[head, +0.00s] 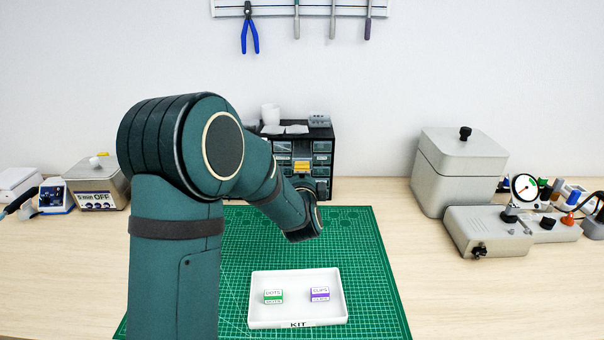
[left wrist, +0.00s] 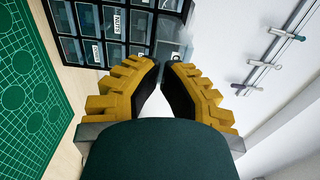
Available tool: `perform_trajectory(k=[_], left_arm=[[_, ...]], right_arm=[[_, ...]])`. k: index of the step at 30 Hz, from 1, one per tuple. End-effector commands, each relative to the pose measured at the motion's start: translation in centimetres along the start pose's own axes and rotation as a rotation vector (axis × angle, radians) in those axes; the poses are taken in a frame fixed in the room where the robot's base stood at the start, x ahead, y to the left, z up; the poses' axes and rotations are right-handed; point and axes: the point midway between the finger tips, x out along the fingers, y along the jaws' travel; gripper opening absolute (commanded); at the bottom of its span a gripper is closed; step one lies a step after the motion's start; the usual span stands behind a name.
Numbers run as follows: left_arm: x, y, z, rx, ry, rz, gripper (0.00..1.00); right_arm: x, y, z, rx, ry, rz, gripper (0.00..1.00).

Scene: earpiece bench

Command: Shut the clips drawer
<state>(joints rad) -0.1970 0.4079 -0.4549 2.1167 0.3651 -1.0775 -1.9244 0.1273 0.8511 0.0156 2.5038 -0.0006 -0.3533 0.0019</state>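The black cabinet of small clear drawers (head: 323,147) stands at the back of the bench, partly hidden by my left arm. In the left wrist view the cabinet (left wrist: 65,22) fills the top left, turned sideways, with several white labels; one seems to read NUTS. I cannot make out a clips label on any drawer. A pale, translucent drawer-like shape (left wrist: 176,42) shows just beyond the fingertips; I cannot tell whether it sticks out or touches them. My left gripper (left wrist: 163,68) has yellow fingers with dark pads, tips together and empty. It shows as a yellow patch (head: 302,166) before the cabinet. My right gripper is out of view.
A white KIT tray (head: 298,324) on the green mat (head: 366,265) holds a green-banded box (head: 273,297) and a purple-banded CLIPS box (head: 320,295). A grey lidded box (head: 455,170) and a dial instrument (head: 523,190) stand right. Bench between mat and grey box is clear.

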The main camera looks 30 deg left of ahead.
Motion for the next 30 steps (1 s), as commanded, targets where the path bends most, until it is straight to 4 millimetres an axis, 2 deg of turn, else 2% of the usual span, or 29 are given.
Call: perform_trajectory(k=[9, 15, 20, 28, 30], left_arm=[[6.4, -0.2, 0.0, 0.003, -0.003, -0.003, 0.0], [9.6, -0.1, 0.0, 0.001, -0.001, -0.003, 0.0], [10.5, -0.1, 0.0, 0.002, -0.001, -0.002, 0.0], [10.5, -0.1, 0.0, 0.0, -0.001, -0.003, 0.0], [10.5, -0.1, 0.0, 0.0, -0.001, -0.003, 0.24]], right_arm=[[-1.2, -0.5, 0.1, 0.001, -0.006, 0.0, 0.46], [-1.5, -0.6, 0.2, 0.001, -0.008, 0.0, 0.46], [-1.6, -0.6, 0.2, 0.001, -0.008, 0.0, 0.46], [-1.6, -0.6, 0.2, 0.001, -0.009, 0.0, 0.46], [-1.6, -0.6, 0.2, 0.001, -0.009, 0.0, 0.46]])
